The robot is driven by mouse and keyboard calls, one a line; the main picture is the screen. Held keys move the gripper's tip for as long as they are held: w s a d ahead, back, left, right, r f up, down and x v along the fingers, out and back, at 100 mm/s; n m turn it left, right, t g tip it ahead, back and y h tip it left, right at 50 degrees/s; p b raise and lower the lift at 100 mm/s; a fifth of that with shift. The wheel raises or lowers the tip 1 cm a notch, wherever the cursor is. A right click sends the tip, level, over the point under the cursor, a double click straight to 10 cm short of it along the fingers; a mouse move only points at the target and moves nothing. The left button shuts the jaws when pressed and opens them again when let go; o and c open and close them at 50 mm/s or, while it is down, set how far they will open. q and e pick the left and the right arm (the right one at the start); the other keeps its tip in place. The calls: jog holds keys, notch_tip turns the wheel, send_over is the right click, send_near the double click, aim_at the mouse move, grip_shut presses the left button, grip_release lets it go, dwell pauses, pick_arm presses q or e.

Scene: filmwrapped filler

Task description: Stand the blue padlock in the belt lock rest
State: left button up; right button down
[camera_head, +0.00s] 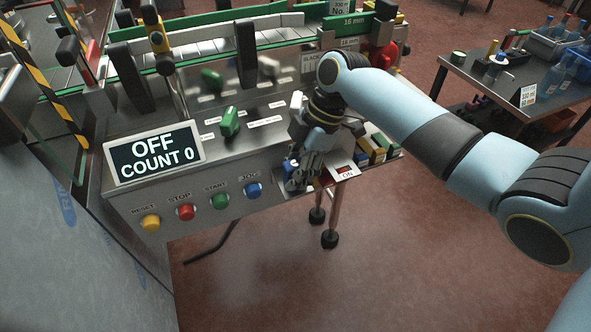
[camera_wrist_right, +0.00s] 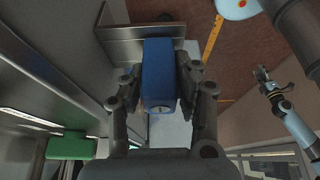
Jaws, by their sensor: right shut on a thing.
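My right gripper (camera_head: 308,172) is at the front right edge of the control panel, low beside the ON label. In the right wrist view the right gripper (camera_wrist_right: 158,88) is shut on the blue padlock (camera_wrist_right: 158,72), with a finger on each side of its body. In the head view the fingers mostly hide the padlock. A grey metal bracket (camera_wrist_right: 118,33) lies at the padlock's far end in the wrist view; I take it for the belt lock rest, but cannot tell whether they touch. My left gripper (camera_wrist_right: 270,84) shows small at the right of the wrist view, far from the padlock.
The panel carries an OFF COUNT 0 display (camera_head: 153,154), coloured buttons (camera_head: 220,200) and a green switch (camera_head: 229,122). Small yellow, green and blue blocks (camera_head: 375,150) sit right of the gripper. A side table (camera_head: 500,85) stands at the right. Open floor lies in front.

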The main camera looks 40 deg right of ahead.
jog(key=c, duration=0.9)
grip_release()
jog(key=shift+f, duration=0.1)
